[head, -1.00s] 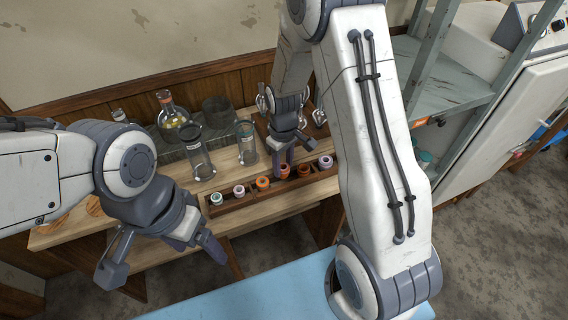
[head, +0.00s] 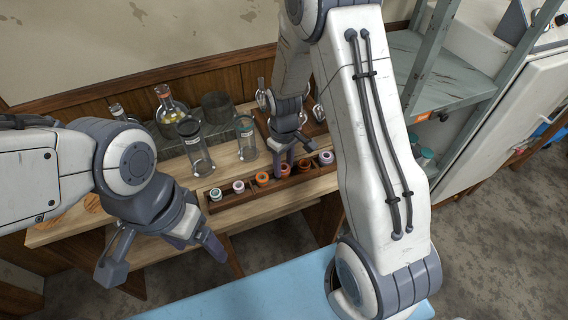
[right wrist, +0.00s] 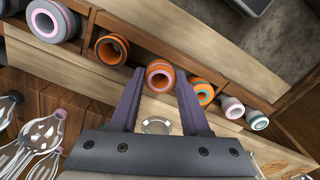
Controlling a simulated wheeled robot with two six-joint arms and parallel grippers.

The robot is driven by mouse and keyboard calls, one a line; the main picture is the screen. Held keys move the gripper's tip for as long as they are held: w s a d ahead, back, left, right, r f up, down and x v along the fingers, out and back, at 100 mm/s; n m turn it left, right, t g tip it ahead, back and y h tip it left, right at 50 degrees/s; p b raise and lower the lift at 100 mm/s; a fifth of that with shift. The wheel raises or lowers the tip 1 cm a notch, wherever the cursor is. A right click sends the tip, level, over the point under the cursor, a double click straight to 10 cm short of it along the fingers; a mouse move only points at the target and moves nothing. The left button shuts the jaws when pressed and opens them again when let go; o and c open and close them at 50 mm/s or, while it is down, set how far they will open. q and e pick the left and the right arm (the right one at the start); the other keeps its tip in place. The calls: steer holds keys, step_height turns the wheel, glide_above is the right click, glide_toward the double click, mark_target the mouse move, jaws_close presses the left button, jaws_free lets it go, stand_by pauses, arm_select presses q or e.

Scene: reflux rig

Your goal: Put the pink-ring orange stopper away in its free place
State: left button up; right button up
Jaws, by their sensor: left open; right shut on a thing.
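The orange stopper with the pink ring (right wrist: 159,76) is between the fingers of my right gripper (right wrist: 160,82), which is shut on it. In the head view, this gripper (head: 284,164) points down over the long wooden rack (head: 246,201), and the stopper (head: 283,171) is largely hidden by it. The stopper is in line with the rack's row, between a dark-ringed orange stopper (right wrist: 112,48) and a teal-ringed orange stopper (right wrist: 203,92). I cannot tell whether it rests on the rack's bottom. My left gripper (head: 165,262) is open and empty, in front of the bench.
The rack also holds a teal-ringed pale stopper (head: 215,194), a pink-ringed pale one (head: 238,187) and a lilac one (head: 326,158). Glass cylinders (head: 194,150) and a flask (head: 170,108) stand behind. A shelf unit (head: 450,85) is at the right.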

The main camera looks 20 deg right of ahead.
steer(key=shift+f, duration=0.2)
steer(key=shift+f+b, duration=0.3)
steer(key=o, duration=1.2)
step_height(320, 180, up, 10)
steer(key=shift+r, duration=0.25)
